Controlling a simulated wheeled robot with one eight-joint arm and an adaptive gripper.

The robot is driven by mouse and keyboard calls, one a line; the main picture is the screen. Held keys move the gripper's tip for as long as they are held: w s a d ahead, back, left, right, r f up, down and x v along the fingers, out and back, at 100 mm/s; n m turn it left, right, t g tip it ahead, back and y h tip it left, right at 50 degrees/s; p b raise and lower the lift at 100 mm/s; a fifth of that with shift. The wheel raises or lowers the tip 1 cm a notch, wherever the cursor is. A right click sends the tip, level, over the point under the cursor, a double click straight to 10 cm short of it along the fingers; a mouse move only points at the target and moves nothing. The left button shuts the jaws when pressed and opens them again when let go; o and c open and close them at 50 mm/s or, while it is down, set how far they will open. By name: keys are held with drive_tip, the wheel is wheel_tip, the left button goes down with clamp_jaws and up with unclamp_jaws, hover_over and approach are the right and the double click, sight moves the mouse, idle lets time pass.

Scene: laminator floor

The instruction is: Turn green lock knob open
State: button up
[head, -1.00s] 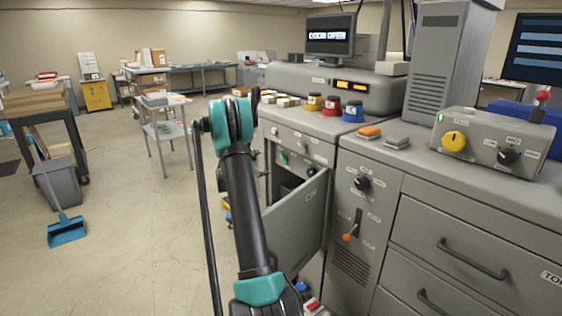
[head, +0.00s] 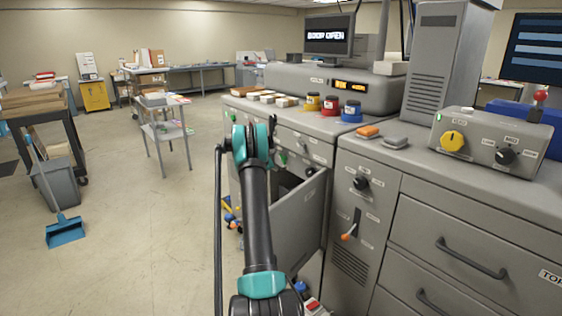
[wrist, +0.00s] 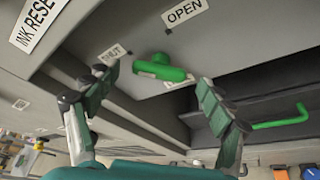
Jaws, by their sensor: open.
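The green lock knob (wrist: 160,68) is a T-shaped handle on a grey panel in the wrist view. Its bar lies roughly across the picture, between a SHUT label (wrist: 115,54) and an OPEN label (wrist: 184,12). A third label below it is partly hidden. My gripper (wrist: 158,77) is open, with one finger on each side of the knob and visible gaps to it. In the head view my gripper (head: 271,142) is at the cabinet front, partly hidden by my arm, and a small green spot of the knob (head: 283,158) shows just beside it.
A grey cabinet door (head: 300,225) hangs open below the knob, beside my arm. A green hooked handle (wrist: 285,121) is at the dark opening in the wrist view. Ink jars (head: 330,107) stand on the cabinet top.

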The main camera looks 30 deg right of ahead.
drive_tip(key=shift+x, duration=1.05)
drive_tip(key=c, duration=1.2)
